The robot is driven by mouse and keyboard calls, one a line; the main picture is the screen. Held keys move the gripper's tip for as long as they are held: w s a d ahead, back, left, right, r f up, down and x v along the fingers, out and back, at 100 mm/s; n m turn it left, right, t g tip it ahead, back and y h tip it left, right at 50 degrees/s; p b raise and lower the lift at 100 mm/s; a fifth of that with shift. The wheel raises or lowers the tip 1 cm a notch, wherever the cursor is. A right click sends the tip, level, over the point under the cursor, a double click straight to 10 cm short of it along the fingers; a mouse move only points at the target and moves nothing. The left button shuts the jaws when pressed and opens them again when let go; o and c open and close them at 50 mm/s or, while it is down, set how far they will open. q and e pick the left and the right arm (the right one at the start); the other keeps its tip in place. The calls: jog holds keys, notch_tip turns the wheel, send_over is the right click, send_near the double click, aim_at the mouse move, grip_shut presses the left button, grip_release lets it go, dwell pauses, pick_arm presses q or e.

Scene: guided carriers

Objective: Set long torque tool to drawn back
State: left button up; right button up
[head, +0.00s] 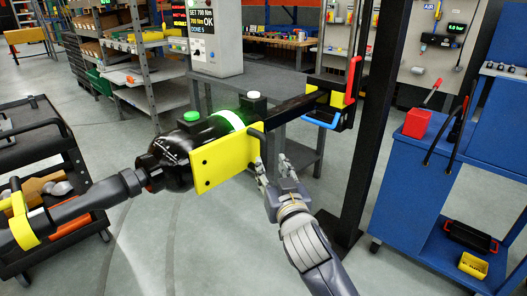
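The long torque tool (190,152) hangs across the left and middle of the head view. It has a black body, a lit green ring, a yellow plate (222,161) and a long dark shaft running to the lower left. A black arm (290,108) links it to a bracket with a red lever and blue handle on a dark upright post (378,130). A black handle (260,143) stands at the plate's right edge. My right gripper (272,168) is just below this handle, its fingers apart; contact cannot be told. My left gripper is not in view.
A blue cart (415,190) with a red box (417,123) stands at the right. A black cart (40,140) stands at the left. A grey table (300,95) is behind the tool. The floor below is clear.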

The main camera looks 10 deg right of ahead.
aim_at(264, 152)
jog(key=w, duration=0.6)
jog(key=w+a, duration=0.1)
jog(key=w, duration=0.2)
jog(key=shift+w+p, duration=0.3)
jog(key=shift+p, duration=0.1)
grip_shut()
